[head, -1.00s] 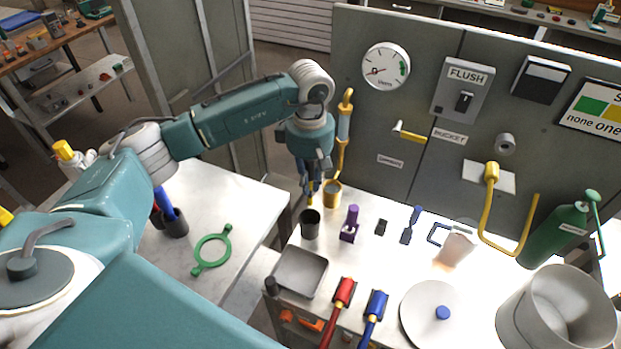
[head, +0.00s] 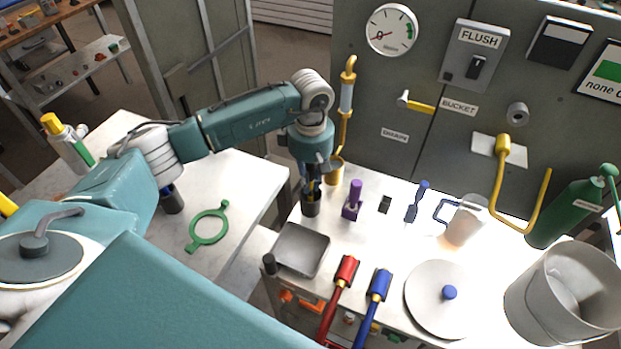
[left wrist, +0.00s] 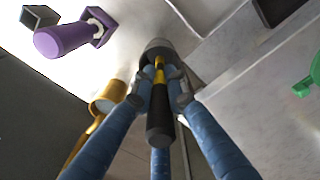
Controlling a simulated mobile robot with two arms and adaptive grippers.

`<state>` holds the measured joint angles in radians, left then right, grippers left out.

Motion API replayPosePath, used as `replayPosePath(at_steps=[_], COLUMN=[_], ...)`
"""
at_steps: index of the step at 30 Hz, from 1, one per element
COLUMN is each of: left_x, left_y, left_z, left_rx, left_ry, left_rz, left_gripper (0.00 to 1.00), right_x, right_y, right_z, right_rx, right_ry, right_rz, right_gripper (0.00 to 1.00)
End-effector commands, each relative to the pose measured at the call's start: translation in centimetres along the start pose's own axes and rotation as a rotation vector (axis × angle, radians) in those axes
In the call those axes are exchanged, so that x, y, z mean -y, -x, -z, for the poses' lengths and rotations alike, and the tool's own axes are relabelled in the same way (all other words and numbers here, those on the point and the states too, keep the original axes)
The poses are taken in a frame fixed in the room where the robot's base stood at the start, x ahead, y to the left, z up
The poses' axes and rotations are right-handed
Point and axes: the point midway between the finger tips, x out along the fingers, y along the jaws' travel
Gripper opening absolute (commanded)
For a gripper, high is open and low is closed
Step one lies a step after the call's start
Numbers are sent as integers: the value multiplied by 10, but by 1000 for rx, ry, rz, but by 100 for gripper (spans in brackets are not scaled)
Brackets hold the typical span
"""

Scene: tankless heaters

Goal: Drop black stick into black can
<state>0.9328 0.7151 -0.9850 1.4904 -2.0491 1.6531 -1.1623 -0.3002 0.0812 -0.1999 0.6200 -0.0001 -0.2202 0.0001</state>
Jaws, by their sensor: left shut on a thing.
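The black can (head: 311,208) stands upright on the white bench, near its left end. My left gripper (head: 312,187) points down right over the can in the head view. In the left wrist view its blue fingers (left wrist: 158,90) are closed around the black stick (left wrist: 160,122), which has a yellow band. The stick's far end lines up with the can's mouth (left wrist: 158,47). I cannot tell how far the tip is inside the can. My right gripper is not in view.
A purple part (head: 352,200) stands close right of the can, and a yellow cup (head: 334,172) on a pipe is just behind. A grey square tray (head: 300,250) lies in front. Red (head: 346,270) and blue (head: 379,284) handles rise at the front edge.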

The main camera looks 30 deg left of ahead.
Motion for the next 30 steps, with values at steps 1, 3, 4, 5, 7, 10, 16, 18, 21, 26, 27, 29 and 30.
replayPosePath(at_steps=[1, 3, 4, 5, 7, 10, 16, 18, 21, 26, 27, 29, 30], left_x=[0, 0, 0, 0, 0, 0, 0, 0, 0, 0, 0, 0, 0], left_y=[-1, -1, -1, -1, -1, -1, -1, -1, -1, -1, -1, -1, -1], left_z=[0, 0, 0, 0, 0, 0, 0, 0, 0, 0, 0, 0, 0], left_rx=[0, 0, 0, 0, 0, 0, 0, 0, 0, 0, 0, 0, 0], left_ry=[0, 0, 0, 0, 0, 0, 0, 0, 0, 0, 0, 0, 0], left_rz=[0, -1, -1, -1, -1, -1, -1, -1, -1, -1, -1, -1, -1], left_gripper=[0, 0, 0, 0, 0, 21, 36, 36, 36, 36, 36, 36, 36], right_x=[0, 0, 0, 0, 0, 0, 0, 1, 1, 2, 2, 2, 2], right_y=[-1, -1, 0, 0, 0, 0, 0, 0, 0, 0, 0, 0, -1], right_z=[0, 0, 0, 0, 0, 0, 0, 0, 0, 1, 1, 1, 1], right_rx=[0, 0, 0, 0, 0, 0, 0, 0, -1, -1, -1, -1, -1], right_ry=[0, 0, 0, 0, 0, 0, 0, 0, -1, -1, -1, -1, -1], right_rz=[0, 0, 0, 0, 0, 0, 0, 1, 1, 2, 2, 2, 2], right_gripper=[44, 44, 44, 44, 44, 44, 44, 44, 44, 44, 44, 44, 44])
